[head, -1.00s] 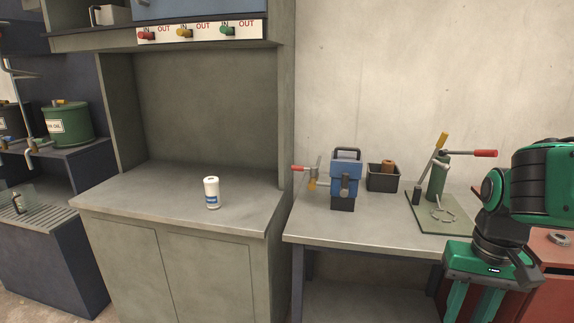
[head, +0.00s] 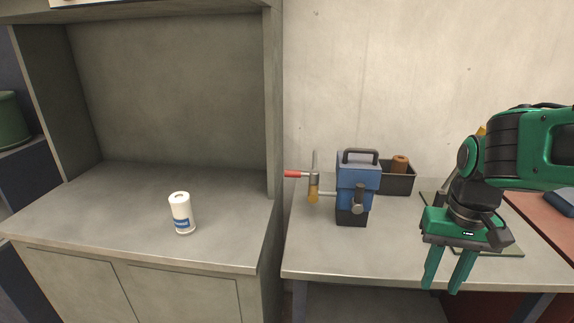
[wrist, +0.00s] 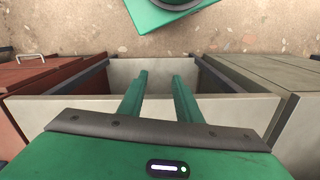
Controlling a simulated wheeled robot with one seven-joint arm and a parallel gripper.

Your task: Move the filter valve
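The blue filter unit (head: 352,178) with a black top handle and dark base stands on the right bench. A valve (head: 313,186) sticks out of its left side, with a red-tipped lever (head: 293,174) pointing left and a brass-coloured lower part. My gripper (head: 446,288) is green, empty and open, with its fingers pointing down in front of the bench's front edge, to the right of the unit. The wrist view also shows my gripper (wrist: 160,75) with a gap between its fingers. The filter unit and valve are not visible in the wrist view.
A black bin (head: 402,182) holding a brown cylinder stands behind and right of the unit. A white canister (head: 181,214) stands on the left cabinet. The cabinet's side panel (head: 273,100) rises left of the valve. The right bench (head: 385,250) is clear in front.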

